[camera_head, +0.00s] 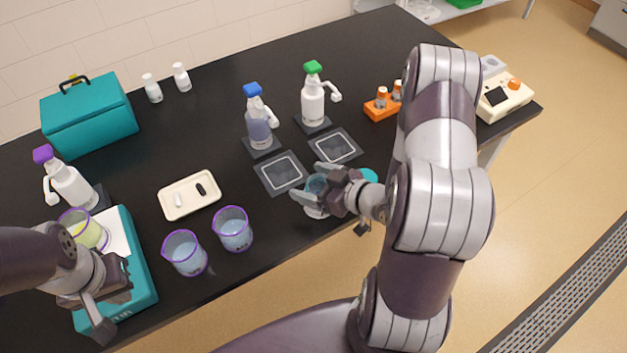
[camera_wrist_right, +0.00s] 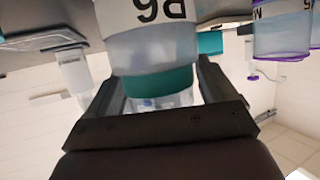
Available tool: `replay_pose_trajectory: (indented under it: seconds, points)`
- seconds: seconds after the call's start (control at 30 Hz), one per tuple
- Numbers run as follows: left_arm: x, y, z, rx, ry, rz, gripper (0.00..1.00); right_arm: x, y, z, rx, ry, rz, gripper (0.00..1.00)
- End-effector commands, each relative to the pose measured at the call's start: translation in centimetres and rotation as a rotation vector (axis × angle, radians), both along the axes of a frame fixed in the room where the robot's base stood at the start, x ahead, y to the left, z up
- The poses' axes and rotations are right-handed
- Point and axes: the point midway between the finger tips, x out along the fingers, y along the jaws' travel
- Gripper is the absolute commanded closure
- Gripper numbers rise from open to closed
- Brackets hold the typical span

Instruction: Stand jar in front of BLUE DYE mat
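My right gripper (camera_head: 318,190) has its fingers on both sides of a clear jar (camera_head: 316,209) near the table's front edge. In the right wrist view the jar (camera_wrist_right: 155,48) has a teal band and a white label with black characters, between the fingers (camera_wrist_right: 160,100). I cannot tell whether its base touches the table. A dark square mat (camera_head: 281,173) lies in front of the blue-capped bottle (camera_head: 259,125), behind and left of the jar. Any mat lettering is too small to read. My left gripper (camera_head: 108,302) is over the teal box at front left; its finger gap is unclear.
Another mat (camera_head: 335,147) lies before a green-capped bottle (camera_head: 313,103). Two purple-rimmed beakers (camera_head: 185,254) (camera_head: 234,231) stand left of the jar, near a cream tray (camera_head: 170,205). A yellow-filled beaker (camera_head: 86,230) is beside my left gripper. A teal round thing (camera_head: 368,175) sits right of my right gripper.

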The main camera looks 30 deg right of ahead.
Motion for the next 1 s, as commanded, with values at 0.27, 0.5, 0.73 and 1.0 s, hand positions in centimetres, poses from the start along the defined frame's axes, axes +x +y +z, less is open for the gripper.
replay_pose_trajectory:
  seconds: [0.27,0.5,0.73,1.0]
  points:
    - [0.0,0.0,0.5,0.000,0.000,0.000,1.00,-0.1,-0.1,0.6,0.000,0.000,-0.001,0.15]
    - [0.0,0.0,0.4,0.000,0.000,0.000,1.00,-4.0,-2.4,2.3,-0.001,-0.002,-0.009,0.15]
    - [0.0,0.0,0.8,0.000,0.000,0.000,1.00,-8.3,-4.4,4.3,-0.001,0.000,-0.007,0.15]
    - [0.0,0.0,0.9,0.000,0.000,0.000,1.00,-9.9,-5.0,5.0,0.000,0.000,0.001,0.15]
